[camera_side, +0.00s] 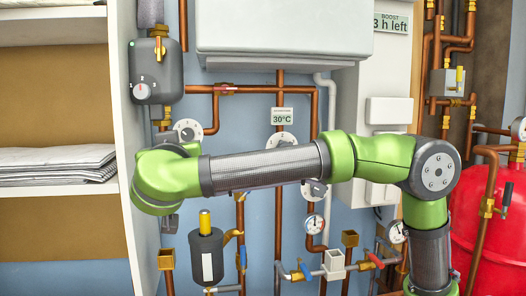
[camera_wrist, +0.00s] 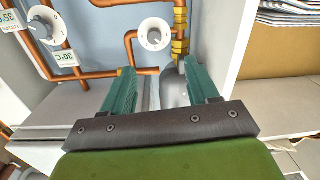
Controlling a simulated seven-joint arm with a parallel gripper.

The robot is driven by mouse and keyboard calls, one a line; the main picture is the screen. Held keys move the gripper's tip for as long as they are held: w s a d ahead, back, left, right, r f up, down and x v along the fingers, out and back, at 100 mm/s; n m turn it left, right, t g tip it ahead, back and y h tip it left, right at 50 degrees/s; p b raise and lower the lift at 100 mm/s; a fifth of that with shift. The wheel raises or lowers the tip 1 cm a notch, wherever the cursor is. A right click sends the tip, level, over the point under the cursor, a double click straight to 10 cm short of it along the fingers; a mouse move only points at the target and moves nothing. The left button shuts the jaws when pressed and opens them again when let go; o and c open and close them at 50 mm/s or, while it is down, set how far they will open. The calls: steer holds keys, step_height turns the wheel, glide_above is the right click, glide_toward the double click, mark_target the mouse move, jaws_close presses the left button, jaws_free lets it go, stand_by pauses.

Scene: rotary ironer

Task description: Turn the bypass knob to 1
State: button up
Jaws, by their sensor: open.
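No knob carries a readable bypass label, so I cannot tell which one it is. A white round dial (camera_side: 187,131) sits below that box, partly behind my arm; a similar dial (camera_wrist: 155,34) shows beyond my fingertips in the wrist view. Another dial (camera_side: 283,141) is under the 30°C label. A further knob (camera_side: 315,189) sits lower right. My gripper (camera_wrist: 157,68) is open, with a grey rounded body (camera_wrist: 174,90) seen between its fingers; contact is unclear.
A shelf unit (camera_side: 118,90) with folded linen (camera_side: 55,165) stands at left. Copper pipes (camera_side: 279,200) cross the wall behind my arm. A white boiler casing (camera_side: 275,25) hangs above. A red tank (camera_side: 490,220) stands at right.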

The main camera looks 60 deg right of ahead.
steer(key=r+m, duration=0.1)
glide_toward(187, 134)
steer(key=shift+m+h, duration=0.4)
steer(key=x, duration=0.8)
steer(key=shift+w+d+f, duration=0.1)
steer(key=shift+w+f, duration=0.15)
steer(key=shift+w, duration=0.05)
steer(key=shift+c, duration=0.4)
steer(key=c, duration=1)
